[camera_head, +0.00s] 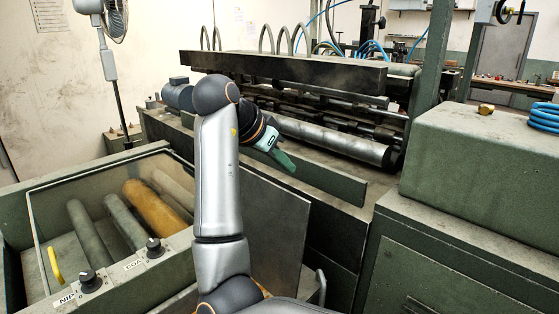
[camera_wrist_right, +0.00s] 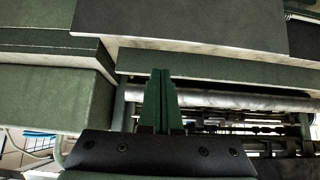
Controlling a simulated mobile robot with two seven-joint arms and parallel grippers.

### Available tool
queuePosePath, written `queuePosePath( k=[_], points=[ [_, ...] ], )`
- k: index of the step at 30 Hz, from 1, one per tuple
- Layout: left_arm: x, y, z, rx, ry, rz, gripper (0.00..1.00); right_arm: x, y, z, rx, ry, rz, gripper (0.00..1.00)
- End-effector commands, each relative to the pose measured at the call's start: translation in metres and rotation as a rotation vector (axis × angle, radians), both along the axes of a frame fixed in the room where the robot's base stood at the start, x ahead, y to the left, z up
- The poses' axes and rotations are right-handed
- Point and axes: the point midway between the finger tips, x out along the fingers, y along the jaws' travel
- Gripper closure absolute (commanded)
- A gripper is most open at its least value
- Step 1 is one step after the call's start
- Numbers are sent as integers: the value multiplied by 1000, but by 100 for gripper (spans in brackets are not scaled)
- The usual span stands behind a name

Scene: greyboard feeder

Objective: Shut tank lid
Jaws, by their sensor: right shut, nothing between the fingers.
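A green open-topped tank (camera_head: 180,247) with several rollers inside stands at the left in the head view. A thin clear-looking framed panel (camera_head: 100,177) with a yellow handle (camera_head: 56,266) is over or at this tank; I cannot tell its exact angle. A closed-looking green box (camera_head: 478,160) with a brass fitting (camera_head: 486,109) stands at the right; I cannot tell whether its top is a lid. My right gripper (camera_head: 286,163) is shut and empty, in the air in front of the machine's rollers. Its green fingers are together in the wrist view (camera_wrist_right: 161,85). My left gripper is not in view.
A long steel roller (camera_head: 330,143) lies behind my right gripper, under a dark beam (camera_head: 285,70). A grey panel (camera_head: 275,212) stands beside my arm. Two knobs (camera_head: 154,248) are on the tank's front edge. A blue hose (camera_head: 545,117) lies at the right.

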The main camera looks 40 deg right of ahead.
Motion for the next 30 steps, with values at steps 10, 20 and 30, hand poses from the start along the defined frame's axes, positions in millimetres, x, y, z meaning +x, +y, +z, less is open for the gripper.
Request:
queuePosePath(
  k=[10,20,30],
  points=[
    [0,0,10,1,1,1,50,4,-41,-49,0,1,3,100],
    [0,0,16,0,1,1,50,0,-7,-52,0,-1,-1,100],
    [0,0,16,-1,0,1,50,0,-6,-52,-1,-1,-1,100]
  ],
)
